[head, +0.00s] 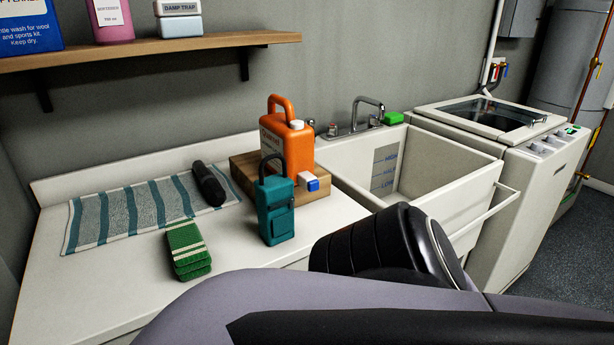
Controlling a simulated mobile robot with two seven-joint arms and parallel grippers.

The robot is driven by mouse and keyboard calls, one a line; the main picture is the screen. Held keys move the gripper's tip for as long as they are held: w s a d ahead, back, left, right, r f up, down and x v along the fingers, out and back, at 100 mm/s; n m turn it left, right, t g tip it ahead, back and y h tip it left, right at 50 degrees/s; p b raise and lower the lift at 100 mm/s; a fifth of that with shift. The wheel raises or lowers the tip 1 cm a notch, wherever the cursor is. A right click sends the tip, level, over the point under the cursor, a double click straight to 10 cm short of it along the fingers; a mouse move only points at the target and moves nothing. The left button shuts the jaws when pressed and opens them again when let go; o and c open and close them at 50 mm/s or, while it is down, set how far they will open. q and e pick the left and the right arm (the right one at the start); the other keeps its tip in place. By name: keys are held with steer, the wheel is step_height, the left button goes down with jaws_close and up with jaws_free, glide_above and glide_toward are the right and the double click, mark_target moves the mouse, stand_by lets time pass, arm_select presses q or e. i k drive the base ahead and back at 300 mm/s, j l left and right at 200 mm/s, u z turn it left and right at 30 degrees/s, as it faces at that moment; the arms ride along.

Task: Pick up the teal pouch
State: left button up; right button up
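The teal pouch (275,210) stands upright on the white counter, with a dark loop handle on top and a small pocket on its front. It is in front of the orange jug (288,142) and the wooden block. One of my arms crosses the bottom of the head view, below and to the right of the pouch, and does not touch it. Neither gripper's fingers show in the view.
A striped towel (118,216) with a dark roll (208,184) and a green cloth stack (187,251) lie left of the pouch. A deep sink (468,150) is to the right. A wooden shelf (150,49) hangs above.

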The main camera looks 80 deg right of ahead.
mark_target(275, 198)
steer(key=z, duration=2.25)
